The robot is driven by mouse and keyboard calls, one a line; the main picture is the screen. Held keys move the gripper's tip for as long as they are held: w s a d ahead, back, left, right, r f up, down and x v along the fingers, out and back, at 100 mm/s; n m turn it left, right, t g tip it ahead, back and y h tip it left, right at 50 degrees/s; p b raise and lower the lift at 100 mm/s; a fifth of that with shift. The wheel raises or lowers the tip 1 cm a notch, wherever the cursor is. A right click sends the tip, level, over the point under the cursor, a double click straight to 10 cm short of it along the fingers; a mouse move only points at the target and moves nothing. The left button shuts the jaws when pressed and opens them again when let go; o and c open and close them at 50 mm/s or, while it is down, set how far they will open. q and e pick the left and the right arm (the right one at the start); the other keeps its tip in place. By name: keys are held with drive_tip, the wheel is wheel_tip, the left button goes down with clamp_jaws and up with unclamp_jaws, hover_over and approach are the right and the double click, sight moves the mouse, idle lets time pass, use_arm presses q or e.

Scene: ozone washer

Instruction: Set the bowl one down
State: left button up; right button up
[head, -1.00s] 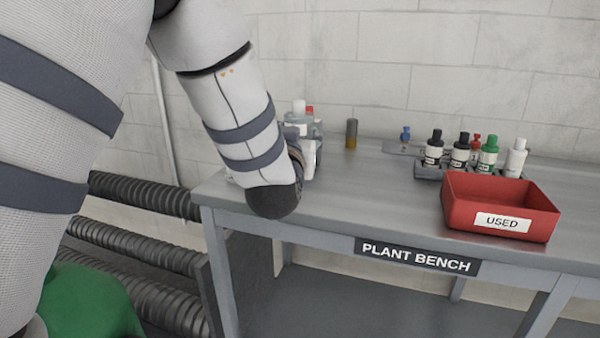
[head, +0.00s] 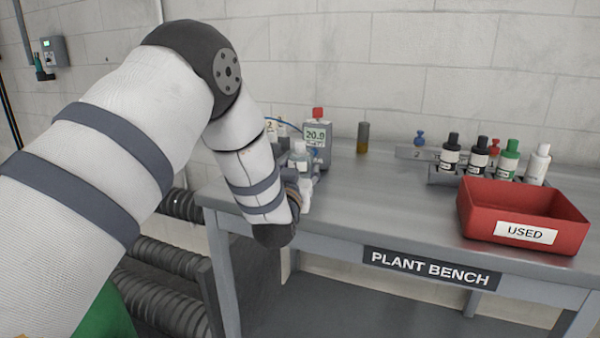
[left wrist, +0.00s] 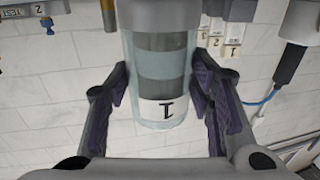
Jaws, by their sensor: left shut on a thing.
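Bowl one is a clear cylinder (left wrist: 160,80) with a grey collar and a white label marked 1, which appears upside down in the left wrist view. My left gripper (left wrist: 161,90) is shut on it, with a dark finger pad on each side. In the head view my left gripper (head: 305,190) is at the bench's left end, largely hidden behind my forearm. A clear vessel with a pale top (head: 300,159) shows just above it, probably the same bowl. I cannot tell whether its base touches the bench. My right gripper is in neither view.
A grey meter reading 20.9 (head: 316,143) stands close behind the gripper. Red USED tray (head: 480,225) and several dropper bottles (head: 509,158) are at the right of the bench (head: 370,205). The middle of the bench top is clear. A brown-based cylinder (head: 363,138) stands at the back.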

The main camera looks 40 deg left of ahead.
use_arm(q)
drive_tip(key=shift+f, duration=0.15)
drive_tip(key=o, duration=1.3)
